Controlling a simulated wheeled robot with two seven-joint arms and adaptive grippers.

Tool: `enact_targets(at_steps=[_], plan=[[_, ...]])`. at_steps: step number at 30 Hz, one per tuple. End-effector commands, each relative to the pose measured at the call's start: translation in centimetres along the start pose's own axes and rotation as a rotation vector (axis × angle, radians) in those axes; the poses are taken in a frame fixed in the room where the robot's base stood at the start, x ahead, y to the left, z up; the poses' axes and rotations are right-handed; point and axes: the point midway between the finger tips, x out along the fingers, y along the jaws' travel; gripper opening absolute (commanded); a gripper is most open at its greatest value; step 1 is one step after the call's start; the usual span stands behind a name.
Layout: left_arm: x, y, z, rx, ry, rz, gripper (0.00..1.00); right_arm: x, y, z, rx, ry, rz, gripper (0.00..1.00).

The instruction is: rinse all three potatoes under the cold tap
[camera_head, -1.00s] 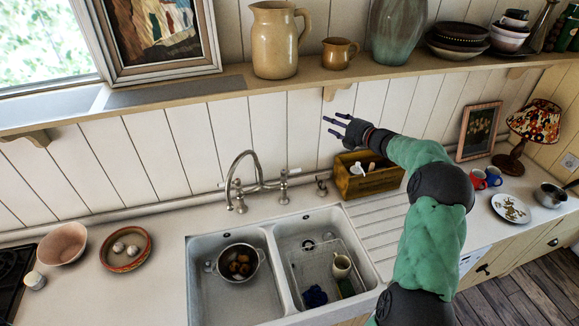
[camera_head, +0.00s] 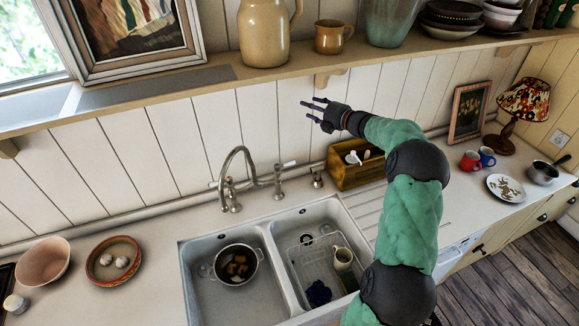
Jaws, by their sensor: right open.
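The potatoes (camera_head: 237,268) lie together in a metal colander (camera_head: 218,272) with handles, in the left basin of the white double sink (camera_head: 205,303). They are small in the picture, so I cannot tell them apart well. The curved metal tap (camera_head: 227,172) stands behind the sink, with its spout above the back of the left basin. I cannot make out any water running. My right gripper (camera_head: 314,109) is open and empty, raised in front of the panelled wall, above and right of the tap. My left gripper is not in view.
A wooden box (camera_head: 345,176) stands behind the drainboard. A bowl with two pale round things (camera_head: 92,277) sits left. The shelf (camera_head: 290,80) with jugs hangs above my right gripper.

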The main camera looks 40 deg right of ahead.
Motion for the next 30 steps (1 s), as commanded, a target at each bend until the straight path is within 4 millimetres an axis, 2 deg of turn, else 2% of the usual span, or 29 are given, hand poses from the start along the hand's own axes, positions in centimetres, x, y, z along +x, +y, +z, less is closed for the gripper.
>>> enact_targets(at_steps=[1,8,15,30], plan=[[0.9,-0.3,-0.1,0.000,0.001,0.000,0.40,0.2,-1.0,0.1,0.001,0.001,-0.001,0.54],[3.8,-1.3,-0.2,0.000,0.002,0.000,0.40,0.7,-4.0,0.5,0.001,0.001,-0.001,0.54],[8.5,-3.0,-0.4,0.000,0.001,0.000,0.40,1.4,-8.9,1.2,0.001,0.001,-0.001,0.54],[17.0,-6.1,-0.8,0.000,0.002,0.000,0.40,2.8,-17.7,2.5,0.001,0.001,-0.001,0.54]])
